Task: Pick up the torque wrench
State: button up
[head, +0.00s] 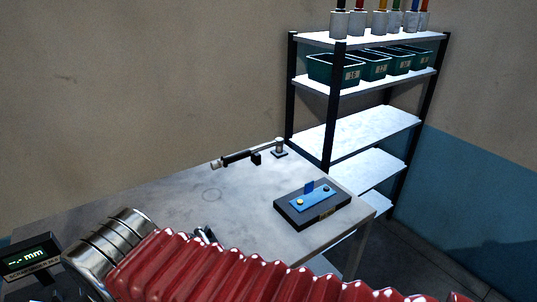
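A long tool that looks like the torque wrench (240,156) lies near the back of the grey workbench (160,205). It has a dark grip, a pale end at the left and a thin shaft running right to a small upright post (279,147) on a dark base. A small black block sits beside its middle. My arm's red ribbed sleeve crosses the foreground. A small dark part (205,235) shows just above the sleeve and may be my gripper's tip; the rest is hidden. It is clearly apart from the wrench. I cannot see whether the gripper is open or shut.
A dark box with a blue top plate (313,199) sits at the bench's right. A readout box (30,258) marked mm is at the lower left. Behind the bench stands a shelf rack (358,133) with green bins and several coloured-top holders. The bench's middle is clear.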

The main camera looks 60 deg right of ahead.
aim_at(279, 143)
jog(key=z, duration=2.55)
